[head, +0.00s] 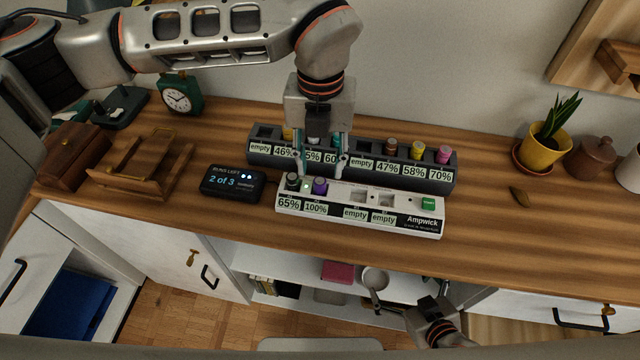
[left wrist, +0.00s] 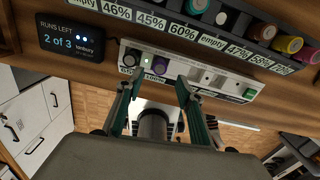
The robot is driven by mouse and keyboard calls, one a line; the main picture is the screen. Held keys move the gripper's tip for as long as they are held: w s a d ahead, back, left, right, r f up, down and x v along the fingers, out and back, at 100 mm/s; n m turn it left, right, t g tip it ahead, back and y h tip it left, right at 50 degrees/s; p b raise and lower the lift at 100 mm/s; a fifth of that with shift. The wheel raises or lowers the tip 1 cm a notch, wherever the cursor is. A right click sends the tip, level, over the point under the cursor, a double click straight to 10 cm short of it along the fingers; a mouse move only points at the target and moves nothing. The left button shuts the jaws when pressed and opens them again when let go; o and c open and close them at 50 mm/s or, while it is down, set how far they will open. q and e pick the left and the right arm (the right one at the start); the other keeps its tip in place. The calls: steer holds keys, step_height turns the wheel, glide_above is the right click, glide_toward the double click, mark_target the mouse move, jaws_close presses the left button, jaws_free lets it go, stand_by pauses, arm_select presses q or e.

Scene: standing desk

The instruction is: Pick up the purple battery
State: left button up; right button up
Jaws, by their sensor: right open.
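The purple battery (head: 320,186) stands in the white Ampwick charger (head: 335,213), above the 100% label. It also shows in the left wrist view (left wrist: 159,64). A dark battery (head: 292,181) stands beside it above the 65% label. My left gripper (head: 321,170) points down over the charger. It is open and empty, and its two fingers frame the purple battery in the left wrist view (left wrist: 158,88). Whether they are level with it is hard to tell. My right gripper (head: 425,311) is open, low in front of the desk.
A grey rack (head: 375,166) with several batteries stands close behind the charger. A black display (head: 232,183) reading "2 of 3" is left of it. Two charger slots are labelled empty, with a green button (head: 428,203) at the right. The desk right of the charger is mostly clear.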

mark_target(320, 179)
arm_select(q)
steer(key=f, duration=0.4)
steer(key=shift+w+f, duration=0.25)
steer(key=shift+f, duration=0.15)
jaws_close()
steer(key=shift+r, duration=0.1)
